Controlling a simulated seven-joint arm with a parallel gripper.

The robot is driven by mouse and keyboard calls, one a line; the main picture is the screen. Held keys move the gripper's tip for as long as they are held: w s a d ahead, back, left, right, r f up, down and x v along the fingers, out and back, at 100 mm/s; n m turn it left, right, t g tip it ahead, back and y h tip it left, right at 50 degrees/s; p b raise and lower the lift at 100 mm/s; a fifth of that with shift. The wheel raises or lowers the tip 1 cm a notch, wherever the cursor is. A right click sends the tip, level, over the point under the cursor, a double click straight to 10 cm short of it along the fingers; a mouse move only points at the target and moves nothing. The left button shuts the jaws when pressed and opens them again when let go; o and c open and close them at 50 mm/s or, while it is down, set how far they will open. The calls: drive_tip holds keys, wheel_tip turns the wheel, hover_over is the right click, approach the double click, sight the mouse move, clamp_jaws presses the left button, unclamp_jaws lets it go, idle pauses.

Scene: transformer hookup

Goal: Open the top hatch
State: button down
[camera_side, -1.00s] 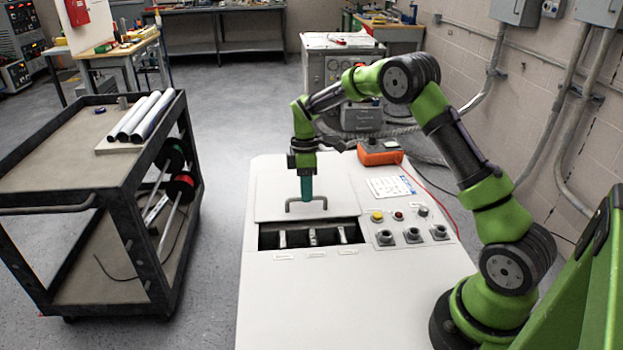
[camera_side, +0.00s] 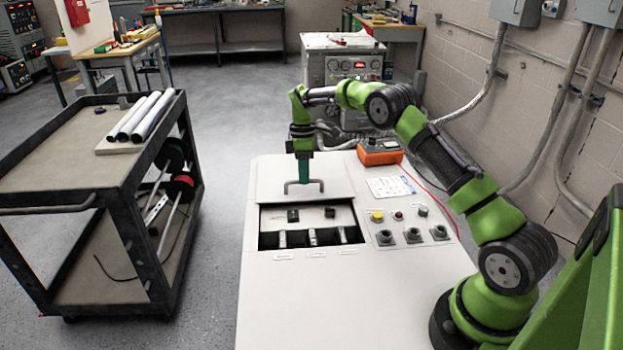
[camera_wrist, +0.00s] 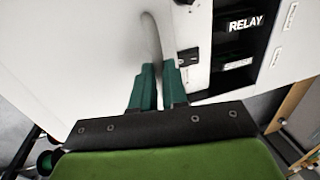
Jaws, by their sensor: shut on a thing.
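The top hatch (camera_side: 278,189) is a flat white sliding panel on top of the white cabinet, with a grey bar handle (camera_side: 304,187) near its front edge. My gripper (camera_side: 304,173) points down and is shut on the handle; its teal fingers (camera_wrist: 158,82) also show in the wrist view beside the curved handle (camera_wrist: 152,38). In front of the hatch is a partly uncovered opening (camera_side: 309,226) with dark blocks on a pale inner panel and several light parts in a black recess. The wrist view shows a "RELAY" label (camera_wrist: 245,23) in the opening.
Knobs and buttons (camera_side: 411,235) sit right of the opening. An orange meter (camera_side: 380,152) with a red cable and a paper sheet (camera_side: 391,188) lie behind them. A black cart (camera_side: 120,215) with white tubes stands at the left. The front cabinet top is clear.

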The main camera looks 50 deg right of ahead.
drive_tip(key=c, duration=1.1)
unclamp_jaws()
drive_tip(key=shift+c, duration=0.2)
wheel_tip(320, 180, up, 7)
drive_tip(key=w+d, duration=0.1)
drive_tip(key=shift+r, duration=0.2)
drive_tip(key=s+a+r+m+t, duration=0.3)
drive_tip(key=s+a, duration=0.3)
drive_tip(key=s, duration=0.4)
drive_tip(key=s+a+r+m+t, duration=0.3)
drive_tip(key=s+a+r+m, duration=0.2)
drive_tip(key=s, duration=0.5)
drive_tip(key=s+a+r+m+t, duration=0.2)
drive_tip(key=s+a+r+m, duration=0.2)
drive_tip(key=s+a, duration=0.3)
drive_tip(key=s+m, duration=0.1)
drive_tip(key=s, duration=0.2)
drive_tip(key=shift+s+a+r+t, duration=0.2)
drive_tip(key=shift+s+r+t, duration=0.05)
drive_tip(key=shift+r+t, duration=0.15)
